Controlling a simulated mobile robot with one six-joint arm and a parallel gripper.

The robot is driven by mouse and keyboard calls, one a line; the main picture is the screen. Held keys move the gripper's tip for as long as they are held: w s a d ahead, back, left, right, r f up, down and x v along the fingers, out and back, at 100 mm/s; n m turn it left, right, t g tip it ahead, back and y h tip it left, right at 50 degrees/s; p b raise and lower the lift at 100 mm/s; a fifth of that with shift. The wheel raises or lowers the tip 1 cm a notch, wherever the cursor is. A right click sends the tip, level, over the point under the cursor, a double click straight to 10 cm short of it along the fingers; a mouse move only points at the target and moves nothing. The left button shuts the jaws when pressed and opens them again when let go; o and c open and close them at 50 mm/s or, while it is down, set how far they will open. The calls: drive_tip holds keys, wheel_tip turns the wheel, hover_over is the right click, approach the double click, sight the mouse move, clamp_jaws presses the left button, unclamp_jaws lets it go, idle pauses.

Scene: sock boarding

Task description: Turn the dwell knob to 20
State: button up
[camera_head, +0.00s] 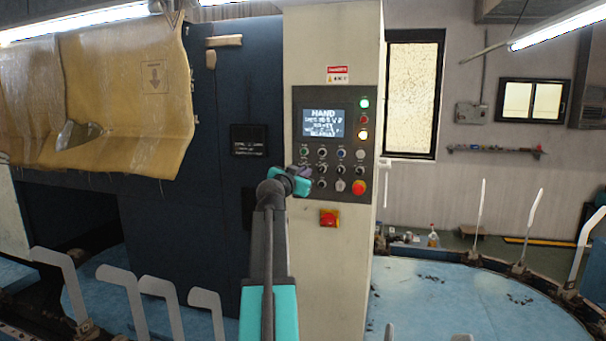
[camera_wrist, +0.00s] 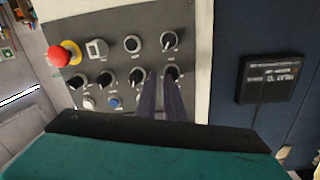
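The control panel (camera_head: 333,192) is dark grey on a cream column and carries a lit screen (camera_head: 323,122) headed "HAND"; its smaller lines are blurred. Below the screen are rows of small black knobs and buttons. The labels are too small to read, so I cannot tell which knob is the dwell knob. My gripper (camera_head: 306,173) is at the panel's lower left. In the wrist view its two dark fingers (camera_wrist: 159,76) stand apart with a narrow gap, beside a black knob (camera_wrist: 172,73) and right of another knob (camera_wrist: 137,77). Contact with either is unclear.
A red emergency button (camera_head: 358,187) sits at the panel's lower right, and a red-yellow switch (camera_head: 328,218) is below. A dark label plate (camera_head: 248,140) is on the blue wall to the left. Metal sock boards (camera_head: 160,290) stand around the blue table (camera_head: 450,300).

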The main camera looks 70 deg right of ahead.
drive_tip(key=shift+o, duration=0.7)
drive_tip(key=shift+w+f, duration=0.15)
drive_tip(key=shift+w, duration=0.25)
drive_tip(key=shift+o, duration=0.7)
drive_tip(key=shift+w+a+f, duration=0.1)
drive_tip(key=shift+w+f, duration=0.1)
drive_tip(key=a+b, duration=0.4)
drive_tip(key=a, duration=1)
drive_tip(key=shift+s+f+b, duration=0.3)
drive_tip(key=shift+s+b, duration=0.05)
drive_tip(key=shift+f+b, duration=0.1)
drive_tip(key=shift+b, duration=0.2)
drive_tip(key=shift+a, duration=0.1)
